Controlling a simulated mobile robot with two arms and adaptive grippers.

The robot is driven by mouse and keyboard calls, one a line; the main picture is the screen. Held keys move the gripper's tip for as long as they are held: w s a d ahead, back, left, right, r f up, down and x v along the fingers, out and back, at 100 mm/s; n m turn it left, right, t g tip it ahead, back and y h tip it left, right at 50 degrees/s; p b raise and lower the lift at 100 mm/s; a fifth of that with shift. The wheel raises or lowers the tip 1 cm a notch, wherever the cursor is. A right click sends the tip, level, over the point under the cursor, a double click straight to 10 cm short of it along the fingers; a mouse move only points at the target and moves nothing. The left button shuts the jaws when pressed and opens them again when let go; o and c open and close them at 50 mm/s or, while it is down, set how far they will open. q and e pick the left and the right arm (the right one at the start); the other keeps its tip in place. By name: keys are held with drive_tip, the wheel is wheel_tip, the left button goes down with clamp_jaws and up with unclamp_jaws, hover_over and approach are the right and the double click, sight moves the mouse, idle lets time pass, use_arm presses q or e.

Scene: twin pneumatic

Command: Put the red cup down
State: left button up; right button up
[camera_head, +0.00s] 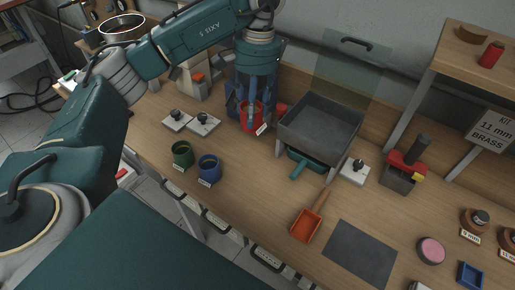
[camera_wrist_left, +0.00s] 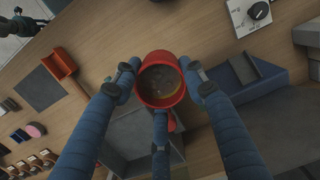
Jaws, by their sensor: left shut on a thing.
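The red cup (camera_head: 250,122) is upright at the back of the bench, left of the grey tray, with a white label on its front. My left gripper (camera_head: 251,104) points down from above and is shut on it. In the left wrist view the red cup (camera_wrist_left: 142,97) shows its open mouth between the blue fingers of the left gripper (camera_wrist_left: 160,82), with small grey and yellowish contents inside. I cannot tell whether its base touches the bench. My right gripper is not in view.
A green cup (camera_head: 182,154) and a blue cup (camera_head: 209,169) stand in front and to the left. The raised grey tray (camera_head: 321,124) is close on the right. An orange scoop (camera_head: 306,225) and dark mat (camera_head: 360,253) lie farther right. Bare wood lies in front of the red cup.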

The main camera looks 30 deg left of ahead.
use_arm(q)
wheel_tip(320, 180, down, 9)
drive_tip(key=shift+d+f+p, duration=0.1)
drive_tip(key=shift+f+p, duration=0.1)
drive_tip(key=shift+p, duration=0.75)
drive_tip(key=shift+c, duration=0.2)
wheel_tip(320, 180, down, 4)
drive_tip(key=shift+r+p, duration=0.1)
drive_tip(key=shift+p, duration=0.5)
drive_tip(key=shift+f, duration=0.35)
drive_tip(key=o, duration=1)
drive_tip(key=shift+o, duration=0.4)
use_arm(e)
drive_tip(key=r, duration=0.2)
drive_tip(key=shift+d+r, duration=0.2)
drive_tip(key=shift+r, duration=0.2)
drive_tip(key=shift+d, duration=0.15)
